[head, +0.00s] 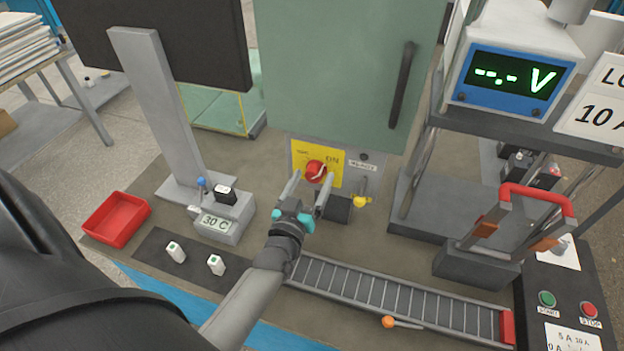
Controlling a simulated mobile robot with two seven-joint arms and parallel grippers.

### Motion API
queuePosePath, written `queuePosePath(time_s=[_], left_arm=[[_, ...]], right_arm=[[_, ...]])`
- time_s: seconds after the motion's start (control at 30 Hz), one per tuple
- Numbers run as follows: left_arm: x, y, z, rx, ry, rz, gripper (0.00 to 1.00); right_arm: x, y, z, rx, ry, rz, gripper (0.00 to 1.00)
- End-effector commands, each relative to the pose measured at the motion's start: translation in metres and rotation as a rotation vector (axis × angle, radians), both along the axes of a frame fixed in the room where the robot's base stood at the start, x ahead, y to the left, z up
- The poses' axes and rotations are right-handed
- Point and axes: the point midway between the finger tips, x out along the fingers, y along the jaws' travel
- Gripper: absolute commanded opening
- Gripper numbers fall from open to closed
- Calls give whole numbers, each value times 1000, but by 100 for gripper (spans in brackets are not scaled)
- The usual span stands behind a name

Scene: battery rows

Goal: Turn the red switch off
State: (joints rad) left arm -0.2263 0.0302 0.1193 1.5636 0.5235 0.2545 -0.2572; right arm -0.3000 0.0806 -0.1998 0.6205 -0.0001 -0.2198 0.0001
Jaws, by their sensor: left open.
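The red rotary switch (316,172) sits on a yellow plate (331,176) at the foot of the green cabinet (345,75). Its pale mark slants toward the ON label at the upper right. My left gripper (307,180) is open, with its two fingers pointing at the switch, one to the left and one to the right of it. Whether the fingers touch the switch I cannot tell. My right gripper is not in view.
A roller conveyor (395,294) runs below and right of my gripper. A yellow padlock-like piece (361,202) hangs right of the switch. A 30 C display (215,222), a red tray (116,218) and two small white batteries (176,252) stand left. A voltmeter (512,80) stands right.

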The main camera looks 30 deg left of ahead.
Motion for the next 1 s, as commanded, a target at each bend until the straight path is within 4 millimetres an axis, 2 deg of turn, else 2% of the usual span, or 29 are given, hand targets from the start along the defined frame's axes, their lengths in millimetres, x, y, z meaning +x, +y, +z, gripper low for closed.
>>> queuePosePath(time_s=[0.37,1.0], left_arm=[[5,1,0,0,1,0,82],[5,1,0,0,0,0,11]], right_arm=[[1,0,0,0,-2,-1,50],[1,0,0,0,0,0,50]])
